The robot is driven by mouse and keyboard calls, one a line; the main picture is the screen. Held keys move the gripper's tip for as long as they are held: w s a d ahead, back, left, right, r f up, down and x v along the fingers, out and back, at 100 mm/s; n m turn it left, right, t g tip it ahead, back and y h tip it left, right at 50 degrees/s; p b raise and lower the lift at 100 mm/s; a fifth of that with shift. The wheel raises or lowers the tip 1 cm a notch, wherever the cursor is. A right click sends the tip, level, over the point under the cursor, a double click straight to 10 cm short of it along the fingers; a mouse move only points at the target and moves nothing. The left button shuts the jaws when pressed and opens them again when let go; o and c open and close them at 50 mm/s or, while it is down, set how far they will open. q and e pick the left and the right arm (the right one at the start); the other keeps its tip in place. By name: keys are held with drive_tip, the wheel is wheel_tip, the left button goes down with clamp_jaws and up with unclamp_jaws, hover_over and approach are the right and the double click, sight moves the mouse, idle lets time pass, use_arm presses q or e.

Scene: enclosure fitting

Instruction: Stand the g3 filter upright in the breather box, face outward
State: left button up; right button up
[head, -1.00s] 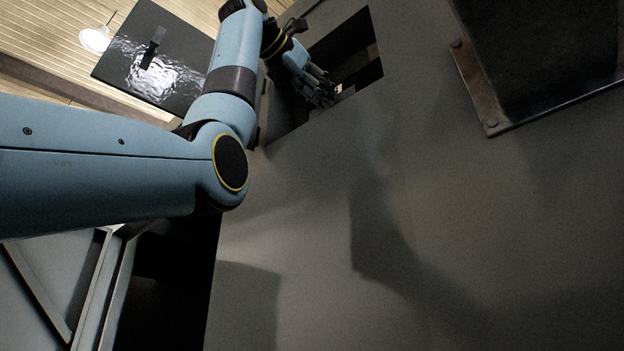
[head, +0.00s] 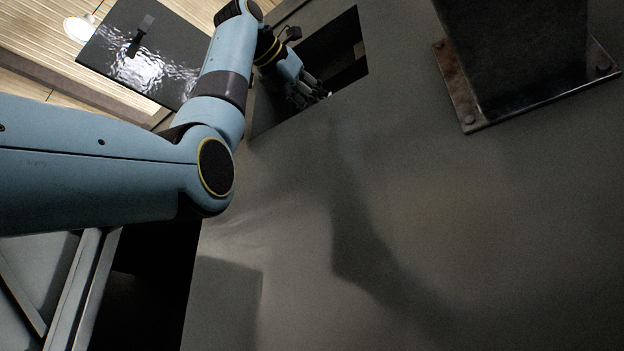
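My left arm comes in from the left and reaches up to a dark rectangular opening (head: 346,50) in the grey wall, which looks like the breather box. My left gripper (head: 318,95) is at this opening, near its lower edge. The fingers are small and dark here, and I cannot tell whether they are open or shut, or whether they hold anything. I cannot make out the g3 filter; it may be hidden by the gripper or inside the dark opening. My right gripper is out of view.
A dark glossy panel (head: 165,75) with a black handle (head: 140,36) stands left of the opening, behind my arm. A rusty bolted plate (head: 456,90) under a dark block juts out at the upper right. A lamp (head: 80,28) hangs at the upper left. The wall below is bare.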

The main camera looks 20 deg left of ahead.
use_arm(q)
drive_tip(key=shift+o, duration=1.4)
drive_tip(key=shift+s, duration=0.1)
drive_tip(key=v, duration=1.1)
drive_tip(key=shift+s, duration=0.4)
